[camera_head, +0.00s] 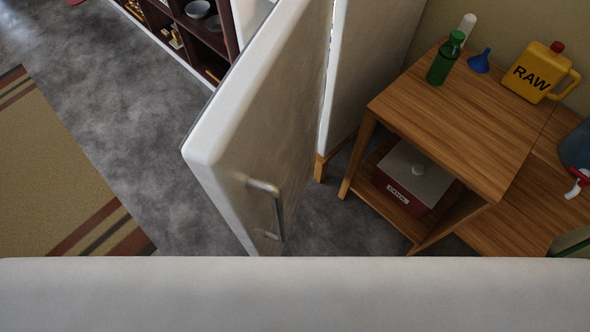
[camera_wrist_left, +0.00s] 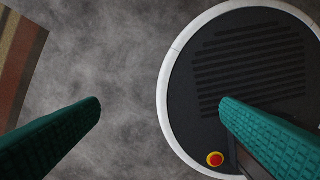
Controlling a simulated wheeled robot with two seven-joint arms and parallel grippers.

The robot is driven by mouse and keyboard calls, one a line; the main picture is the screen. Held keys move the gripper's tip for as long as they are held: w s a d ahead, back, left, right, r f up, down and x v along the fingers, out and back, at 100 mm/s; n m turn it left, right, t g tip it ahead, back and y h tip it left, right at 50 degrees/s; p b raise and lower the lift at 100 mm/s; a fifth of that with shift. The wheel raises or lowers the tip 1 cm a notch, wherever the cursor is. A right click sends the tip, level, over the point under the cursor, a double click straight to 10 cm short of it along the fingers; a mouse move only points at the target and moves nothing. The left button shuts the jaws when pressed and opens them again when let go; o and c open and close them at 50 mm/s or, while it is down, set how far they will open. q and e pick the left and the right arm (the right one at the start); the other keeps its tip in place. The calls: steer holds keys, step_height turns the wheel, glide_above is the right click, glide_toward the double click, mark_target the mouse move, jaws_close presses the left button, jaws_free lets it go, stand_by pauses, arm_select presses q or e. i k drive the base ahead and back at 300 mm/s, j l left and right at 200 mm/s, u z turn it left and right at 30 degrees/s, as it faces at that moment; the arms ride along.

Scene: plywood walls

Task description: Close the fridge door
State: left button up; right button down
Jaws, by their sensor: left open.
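The white fridge door (camera_head: 262,120) stands open in the head view, swung out from the white fridge body (camera_head: 362,75) with a gap between them. A metal bar handle (camera_head: 277,212) is on the door's face near its lower end. My left gripper (camera_wrist_left: 160,108) shows only in the left wrist view, its two green fingers wide apart with nothing between them. It is above the grey floor and beside my round base. Neither gripper is in the head view, and the door is not in the left wrist view.
A wooden table (camera_head: 455,110) right of the fridge holds a green bottle (camera_head: 445,60), a blue funnel (camera_head: 479,61) and a yellow RAW jug (camera_head: 540,72). A dark shelf (camera_head: 200,35) stands behind the door. A striped rug (camera_head: 50,170) lies left on open floor.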

mark_target(253, 146)
steer(key=k+l+u, duration=0.35)
steer(key=k+l, duration=0.35)
steer(key=l, duration=0.15)
